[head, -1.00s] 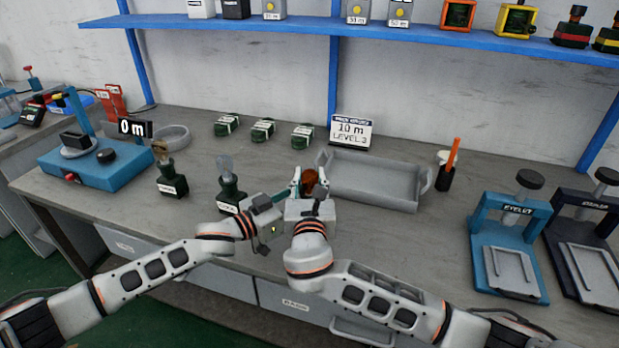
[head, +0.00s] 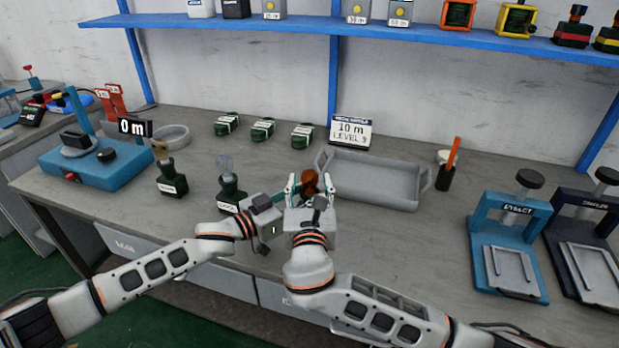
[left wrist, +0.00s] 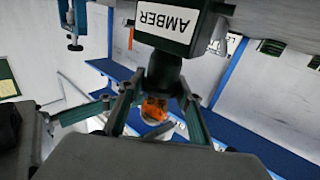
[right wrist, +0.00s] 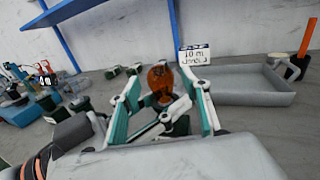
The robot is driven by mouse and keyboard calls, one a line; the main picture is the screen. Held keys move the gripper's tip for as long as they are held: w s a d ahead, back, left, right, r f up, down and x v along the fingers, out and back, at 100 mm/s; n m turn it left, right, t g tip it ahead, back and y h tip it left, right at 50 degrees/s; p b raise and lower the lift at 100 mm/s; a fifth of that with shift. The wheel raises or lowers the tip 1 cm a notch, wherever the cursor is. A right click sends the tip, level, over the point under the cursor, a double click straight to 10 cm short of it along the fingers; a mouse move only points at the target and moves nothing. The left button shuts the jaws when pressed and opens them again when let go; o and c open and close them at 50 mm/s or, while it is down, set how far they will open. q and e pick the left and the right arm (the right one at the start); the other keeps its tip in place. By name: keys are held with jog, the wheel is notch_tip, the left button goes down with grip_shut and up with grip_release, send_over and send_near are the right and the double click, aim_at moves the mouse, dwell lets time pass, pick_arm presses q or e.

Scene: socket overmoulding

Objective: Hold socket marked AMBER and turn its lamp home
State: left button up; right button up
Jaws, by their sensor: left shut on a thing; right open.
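The dark socket marked AMBER (left wrist: 168,24) shows its white label upside down at the top of the left wrist view. An amber-orange lamp (right wrist: 160,80) stands upright at its mouth; how deep it sits is hidden. My left gripper (left wrist: 160,98) is shut on the AMBER socket; in the head view its arm comes in low from the left. My right gripper (right wrist: 165,95) is open, with one finger on each side of the lamp. In the head view the lamp (head: 310,180) shows between the right fingers, and the socket is mostly hidden behind my grippers.
Two other dark sockets with lamps (head: 232,192) (head: 172,180) stand to the left. A grey tray (head: 375,183) lies close on the right, before a "10 m" sign (head: 351,132). Several green-and-white items (head: 263,130) lie behind. A blue device (head: 95,165) stands far left, presses (head: 510,240) at right.

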jog(key=s, duration=0.9)
pick_arm(q)
jog(key=o, duration=1.2)
jog(key=shift+o, duration=0.2)
